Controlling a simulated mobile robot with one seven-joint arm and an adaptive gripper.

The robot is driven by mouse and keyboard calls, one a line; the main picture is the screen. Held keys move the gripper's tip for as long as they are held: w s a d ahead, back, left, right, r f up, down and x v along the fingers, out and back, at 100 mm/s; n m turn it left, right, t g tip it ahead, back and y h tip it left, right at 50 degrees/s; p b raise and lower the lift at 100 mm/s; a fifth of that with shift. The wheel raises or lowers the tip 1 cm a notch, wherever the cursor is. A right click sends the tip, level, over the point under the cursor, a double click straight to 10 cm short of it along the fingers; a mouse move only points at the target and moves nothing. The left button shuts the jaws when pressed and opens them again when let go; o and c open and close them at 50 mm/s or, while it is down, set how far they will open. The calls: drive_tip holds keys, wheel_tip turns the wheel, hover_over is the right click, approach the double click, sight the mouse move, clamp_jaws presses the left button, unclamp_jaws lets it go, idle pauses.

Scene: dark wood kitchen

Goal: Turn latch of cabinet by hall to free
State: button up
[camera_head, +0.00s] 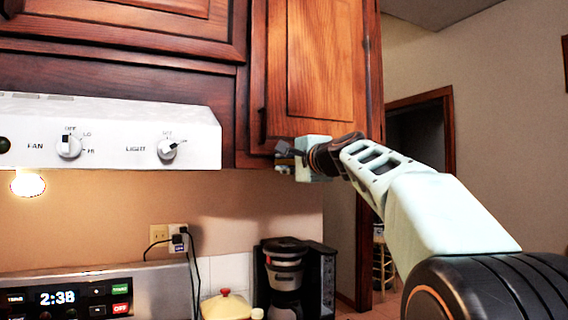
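The cabinet by the hall is the dark wood upper cabinet (333,62) right of the range hood, beside the doorway. Its door looks slightly apart from the frame along the left edge, but I cannot tell for sure. My gripper (282,158) is at the lower left corner of this door, close to its bottom edge. The gripper's fingers are small and dark here, and I cannot tell whether they are open or shut. The latch is not clearly visible; it may be hidden behind or near the gripper.
A white range hood (110,132) with knobs is at the left. Below stand a coffee maker (290,275), a cream pot with a red lid knob (226,305) and a stove panel (75,298). A doorway (420,140) opens at the right. Open air lies below the cabinet.

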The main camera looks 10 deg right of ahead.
drive_tip(key=o, duration=0.3)
drive_tip(key=shift+v, duration=3.8)
